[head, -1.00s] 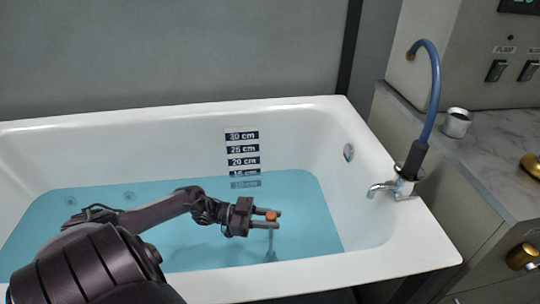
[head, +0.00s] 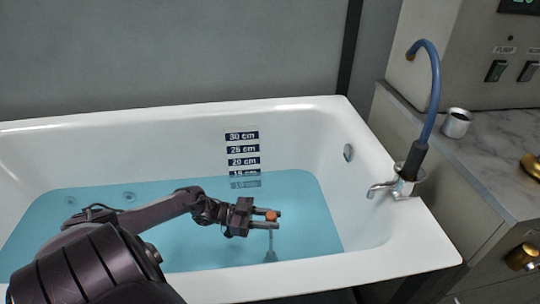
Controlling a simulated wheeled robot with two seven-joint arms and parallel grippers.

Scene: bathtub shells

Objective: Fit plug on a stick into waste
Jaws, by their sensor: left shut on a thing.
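My left gripper (head: 275,219) reaches over the blue water in the bathtub (head: 310,112). It is shut on the orange top of the plug on a stick (head: 271,216). The thin grey stick hangs down from the fingers into the water, and a wider grey shape (head: 270,256) shows at its lower end under the surface. The waste itself cannot be made out, so I cannot tell whether the plug is over it or in it. My right gripper is not in view.
Depth labels (head: 242,161) mark the tub's back wall. A tap (head: 400,183) with a blue hose (head: 433,95) stands at the right rim. A metal cup (head: 456,123) stands on the marble counter (head: 485,150). A round overflow fitting (head: 348,152) sits on the right inner wall.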

